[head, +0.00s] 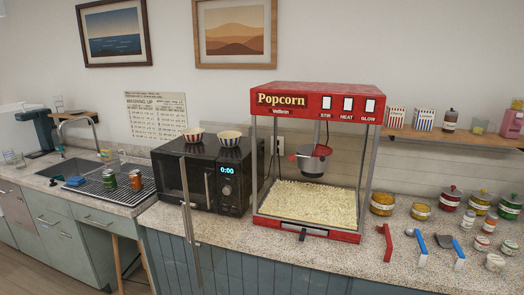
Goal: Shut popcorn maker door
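The popcorn maker (315,106) stands on the counter in the middle of the head view, a red cabinet with grey posts, popcorn inside and a hanging kettle (312,160). Its front looks open. A tall thin grey bar (191,230) stands left of it, in front of the microwave and past the counter's front edge. It appears to be the free edge of the popcorn maker's door, swung out to the left; clear glass between bar and cabinet is hard to make out. My gripper is not in view.
A black microwave (172,176) with two striped bowls on top sits left of the popcorn maker. Scoops (421,246) and several jars (451,198) lie to the right. A sink (70,169) and drying rack with cans are at the left.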

